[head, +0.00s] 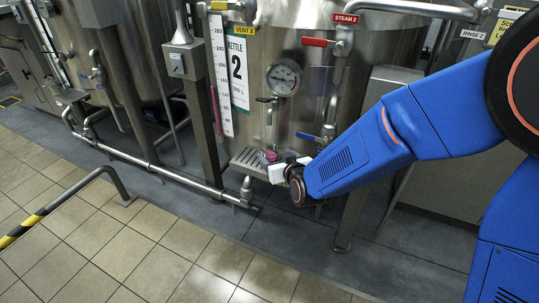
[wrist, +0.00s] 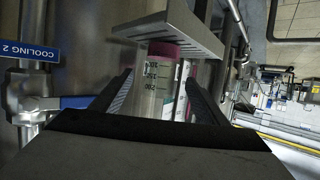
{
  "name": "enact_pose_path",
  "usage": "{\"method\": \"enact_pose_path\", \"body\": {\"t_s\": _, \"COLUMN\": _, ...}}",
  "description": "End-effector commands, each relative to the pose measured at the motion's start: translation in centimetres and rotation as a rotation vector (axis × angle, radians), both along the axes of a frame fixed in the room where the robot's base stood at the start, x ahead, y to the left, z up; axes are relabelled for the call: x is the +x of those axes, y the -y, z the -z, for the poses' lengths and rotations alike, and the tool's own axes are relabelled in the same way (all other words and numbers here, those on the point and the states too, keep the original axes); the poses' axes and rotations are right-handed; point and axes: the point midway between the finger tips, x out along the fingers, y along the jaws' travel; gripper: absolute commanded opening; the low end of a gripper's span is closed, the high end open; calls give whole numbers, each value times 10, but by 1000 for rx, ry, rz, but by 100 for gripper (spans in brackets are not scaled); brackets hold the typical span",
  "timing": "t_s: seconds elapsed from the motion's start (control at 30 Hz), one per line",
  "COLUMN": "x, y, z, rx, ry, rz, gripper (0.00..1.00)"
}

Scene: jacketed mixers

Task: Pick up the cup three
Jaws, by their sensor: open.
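A clear cup (wrist: 158,88) with dark graduation marks and a pink-red lid shows in the wrist view, between the two fingers of my gripper (wrist: 160,80). The gripper is open, with a finger on each side; whether either finger touches the cup I cannot tell. The cup's lower part is hidden there.
The shelf is fixed low on the kettle 2 tank (head: 262,110); its slotted plate (wrist: 190,30) also shows in the wrist view. A blue-handled valve (head: 308,137) is close above my gripper. A steel leg (head: 352,215) stands to the right. Tiled floor (head: 150,245) lies open in front.

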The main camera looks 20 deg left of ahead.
Motion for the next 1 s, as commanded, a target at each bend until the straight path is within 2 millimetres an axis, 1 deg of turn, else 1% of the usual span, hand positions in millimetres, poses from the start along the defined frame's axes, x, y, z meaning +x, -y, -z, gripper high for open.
{"method": "enact_pose_path", "body": {"t_s": 0.33, "x": 12, "y": -11, "z": 5, "rx": -1, "ry": -1, "rz": 0, "gripper": 68}}
{"method": "enact_pose_path", "body": {"t_s": 0.5, "x": 27, "y": -26, "z": 12, "rx": -1, "ry": -2, "rz": 0, "gripper": 68}}
{"method": "enact_pose_path", "body": {"t_s": 0.67, "x": 40, "y": -36, "z": 17, "rx": 0, "ry": -1, "rz": 0, "gripper": 68}}
{"method": "enact_pose_path", "body": {"t_s": 0.9, "x": 42, "y": -38, "z": 17, "rx": 1, "ry": -1, "rz": 0, "gripper": 68}}
{"method": "enact_pose_path", "body": {"t_s": 0.93, "x": 42, "y": -38, "z": 17, "rx": 1, "ry": -1, "rz": 0, "gripper": 65}}
{"method": "enact_pose_path", "body": {"t_s": 0.97, "x": 42, "y": -38, "z": 17, "rx": 1, "ry": -1, "rz": 0, "gripper": 58}}
{"method": "enact_pose_path", "body": {"t_s": 1.0, "x": 42, "y": -38, "z": 17, "rx": 1, "ry": -1, "rz": 0, "gripper": 48}}
